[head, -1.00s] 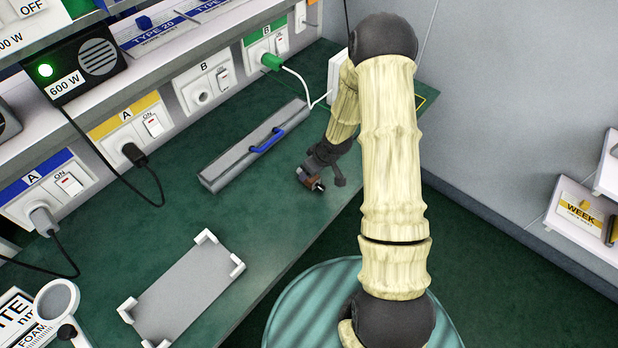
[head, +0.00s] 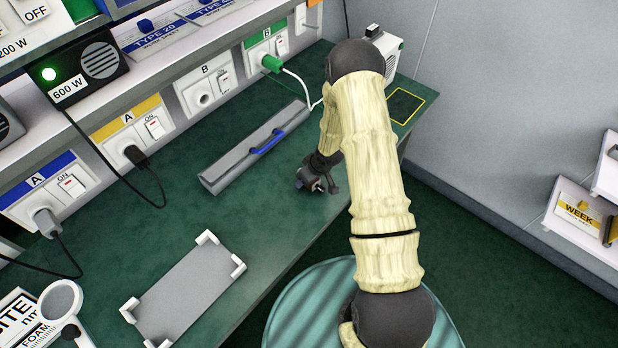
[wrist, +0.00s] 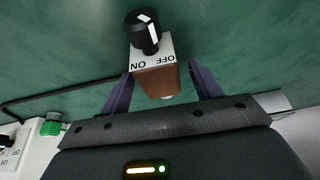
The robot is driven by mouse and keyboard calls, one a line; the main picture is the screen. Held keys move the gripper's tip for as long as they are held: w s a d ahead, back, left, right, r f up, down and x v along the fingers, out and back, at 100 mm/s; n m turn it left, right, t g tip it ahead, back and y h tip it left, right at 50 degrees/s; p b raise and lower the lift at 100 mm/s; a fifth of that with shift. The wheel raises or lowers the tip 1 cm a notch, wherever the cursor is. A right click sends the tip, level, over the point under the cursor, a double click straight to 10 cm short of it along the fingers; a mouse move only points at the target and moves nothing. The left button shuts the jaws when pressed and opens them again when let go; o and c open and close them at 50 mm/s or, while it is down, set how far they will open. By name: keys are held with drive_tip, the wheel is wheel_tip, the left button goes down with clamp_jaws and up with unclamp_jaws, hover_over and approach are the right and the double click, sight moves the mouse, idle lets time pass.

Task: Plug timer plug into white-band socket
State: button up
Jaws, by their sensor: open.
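The white-band socket (head: 204,92), marked B, is on the strip along the back of the green bench. Its round outlet is empty and a switch sits beside it. My gripper (head: 317,185) is low over the bench, right of the grey case with the blue handle. In the wrist view my gripper (wrist: 160,70) is open, one dark finger on each side of a brown block (wrist: 157,82). The block has a white ON/OFF plate and a black knob; it may be the timer plug, but I cannot tell for sure. Its underside is hidden.
The grey case (head: 255,150) lies between my gripper and the sockets. A green plug (head: 271,63) fills the green-band socket. Black and grey plugs fill the yellow-band and blue-band sockets. A grey cornered tray (head: 190,290) lies in front; a vented white box (head: 393,50) stands behind my arm.

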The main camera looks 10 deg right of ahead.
drive_tip(key=shift+c, duration=0.4)
drive_tip(key=c, duration=1)
drive_tip(key=shift+c, duration=0.2)
drive_tip(key=shift+r, duration=0.1)
wheel_tip(320, 180, up, 9)
drive_tip(key=shift+r, duration=0.15)
drive_tip(key=shift+a+r, duration=0.1)
drive_tip(key=shift+r, duration=0.2)
